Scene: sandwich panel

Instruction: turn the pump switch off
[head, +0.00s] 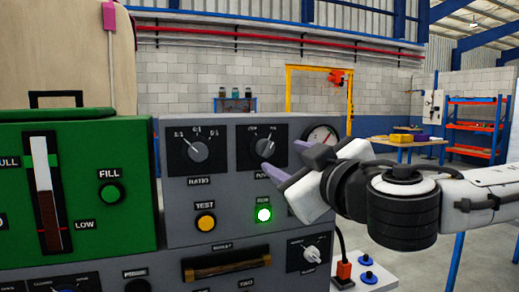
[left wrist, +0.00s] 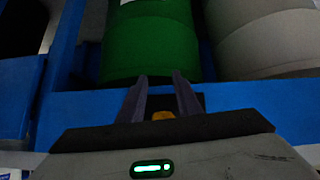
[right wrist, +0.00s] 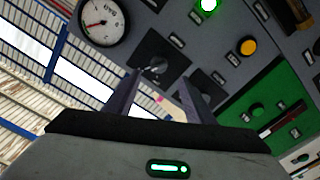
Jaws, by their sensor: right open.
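The pump switch (head: 265,147) is a grey rotary knob on a black plate, at the upper right of the grey control panel. Its label is partly hidden by my right gripper. The knob's pointer looks turned up and to the right. My right gripper (head: 272,178) is open, just below and right of the knob in the head view. In the right wrist view the knob (right wrist: 155,66) appears between the tips of the right gripper (right wrist: 158,74); whether they touch it I cannot tell. My left gripper (left wrist: 160,82) is open and empty in the left wrist view.
A ratio knob (head: 197,150), a yellow test button (head: 206,222), a lit green run lamp (head: 264,214) and a gauge (head: 320,137) surround the switch. A green unit (head: 85,220) stands left. The left wrist view shows a green drum (left wrist: 155,40) behind a blue beam.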

